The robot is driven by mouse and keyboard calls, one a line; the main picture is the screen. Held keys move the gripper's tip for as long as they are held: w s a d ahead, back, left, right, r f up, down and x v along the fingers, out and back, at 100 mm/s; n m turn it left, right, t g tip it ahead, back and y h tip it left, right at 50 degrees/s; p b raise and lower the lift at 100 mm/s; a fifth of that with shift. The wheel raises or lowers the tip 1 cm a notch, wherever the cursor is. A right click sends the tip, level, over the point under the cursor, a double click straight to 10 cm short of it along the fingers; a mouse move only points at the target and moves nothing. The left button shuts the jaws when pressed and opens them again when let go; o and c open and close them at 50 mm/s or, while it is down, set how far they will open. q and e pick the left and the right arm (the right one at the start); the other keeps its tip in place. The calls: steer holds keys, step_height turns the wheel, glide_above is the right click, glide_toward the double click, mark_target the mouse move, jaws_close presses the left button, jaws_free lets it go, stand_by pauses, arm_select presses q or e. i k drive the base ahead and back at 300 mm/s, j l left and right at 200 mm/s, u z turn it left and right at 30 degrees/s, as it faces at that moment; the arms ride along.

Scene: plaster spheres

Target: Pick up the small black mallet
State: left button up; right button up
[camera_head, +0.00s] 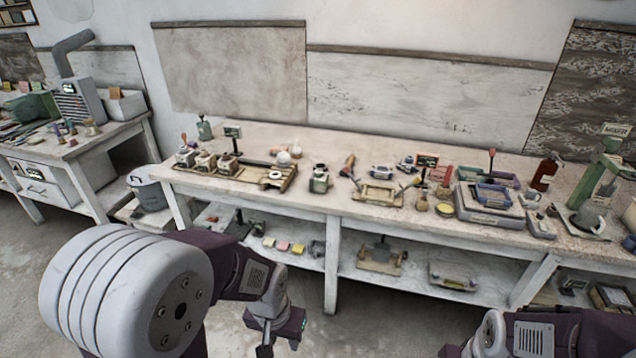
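I cannot pick out the small black mallet for certain. A thin dark rod (255,162) lies at the back of the wooden tray on the long bench, and a brown-handled tool (348,164) leans near the middle; both are too small to identify. My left gripper (277,338) hangs low in front of the bench, well apart from everything on it, pointing down. Its finger opening is not clear. My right arm shows at the bottom right, with its gripper's fingers cut off or hidden.
The long bench (450,234) holds a wooden tray (262,184) with jars, a dark jar (319,180), a scale-like box (489,206), a brown bottle (545,172) and a green mixer stand (592,180). A shelf with trays is below. A bucket (149,190) stands left.

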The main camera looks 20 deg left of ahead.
mark_target(352, 156)
steer(key=i+j, duration=1.5)
